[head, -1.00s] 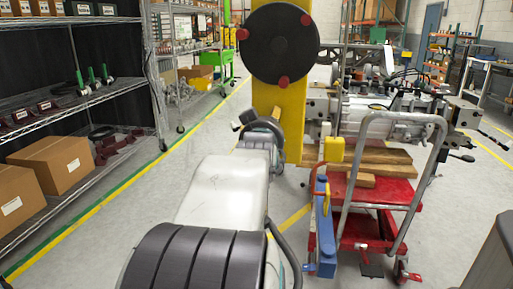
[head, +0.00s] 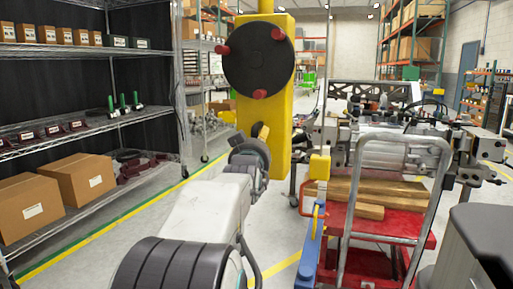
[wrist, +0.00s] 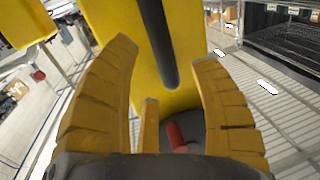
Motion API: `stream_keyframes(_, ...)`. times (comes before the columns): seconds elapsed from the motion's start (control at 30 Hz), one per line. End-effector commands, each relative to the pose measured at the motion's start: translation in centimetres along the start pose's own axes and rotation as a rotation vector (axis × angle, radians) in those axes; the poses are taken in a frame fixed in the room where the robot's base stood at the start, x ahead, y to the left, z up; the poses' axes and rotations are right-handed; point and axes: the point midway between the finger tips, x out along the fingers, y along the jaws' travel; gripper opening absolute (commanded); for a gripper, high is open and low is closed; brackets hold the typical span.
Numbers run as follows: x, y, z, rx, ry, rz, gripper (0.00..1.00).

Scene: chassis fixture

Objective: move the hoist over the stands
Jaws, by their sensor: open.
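The hoist appears to be the tall yellow body (head: 279,160) with a black disc (head: 258,57) bearing three red knobs. It stands upright in the middle of the head view, its lower end partly behind my arm. A red knob (wrist: 177,137) shows low between the fingers. I cannot tell whether the fingers touch the yellow body. In the head view, my gripper (head: 262,133) is in front of the yellow body's lower left part. I cannot identify the stands with certainty.
A red cart (head: 390,217) with a grey handle (head: 400,140) carries wood blocks, with machinery behind. A blue post (head: 309,250) with a yellow block (head: 320,165) stands at its left. Shelves with cardboard boxes (head: 87,181) line the left. Floor (head: 110,250) between is clear.

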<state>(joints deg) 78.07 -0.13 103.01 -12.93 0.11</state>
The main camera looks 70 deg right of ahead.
Motion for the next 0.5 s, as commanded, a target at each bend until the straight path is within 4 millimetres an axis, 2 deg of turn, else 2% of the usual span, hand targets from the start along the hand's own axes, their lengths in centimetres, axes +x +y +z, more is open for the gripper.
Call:
stream_keyframes(0.3, 2.8, 0.0, 0.1, 0.000, -0.001, 0.000, 0.58)
stream_keyframes(0.5, 3.7, 0.0, 0.0, 0.000, 0.000, 0.000, 0.58)
